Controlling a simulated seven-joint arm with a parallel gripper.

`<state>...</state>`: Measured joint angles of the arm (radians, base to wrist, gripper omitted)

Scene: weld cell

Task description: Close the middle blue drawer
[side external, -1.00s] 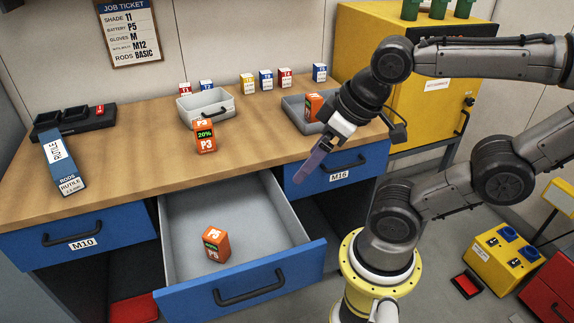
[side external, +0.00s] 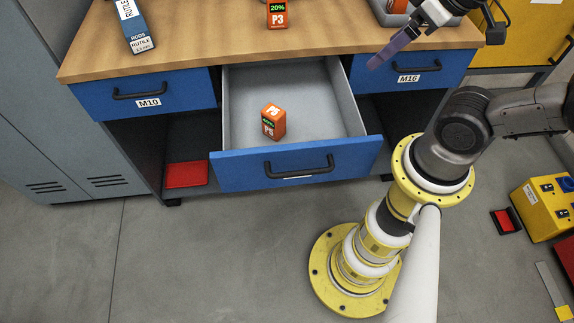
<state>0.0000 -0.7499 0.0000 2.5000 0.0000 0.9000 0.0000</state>
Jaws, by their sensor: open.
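The middle blue drawer (side external: 232,172) is pulled well out from the workbench between the two side drawers. Its black handle (side external: 300,168) is on the front face. An orange P3 battery box (side external: 273,122) stands inside on the grey drawer floor. My gripper (side external: 386,56) is at the upper right, in front of the M16 drawer, above and behind the middle drawer's front and apart from its handle. One long purplish finger shows clearly; the gap between fingers is hard to see. Nothing shows held in it.
The blue M10 drawer (side external: 180,92) and blue M16 drawer (side external: 430,68) are shut. A blue rod box (side external: 138,35) and another orange P3 box (side external: 277,14) are on the bench top. A red item (side external: 187,175) lies low under the bench. The floor in front is clear left of my base.

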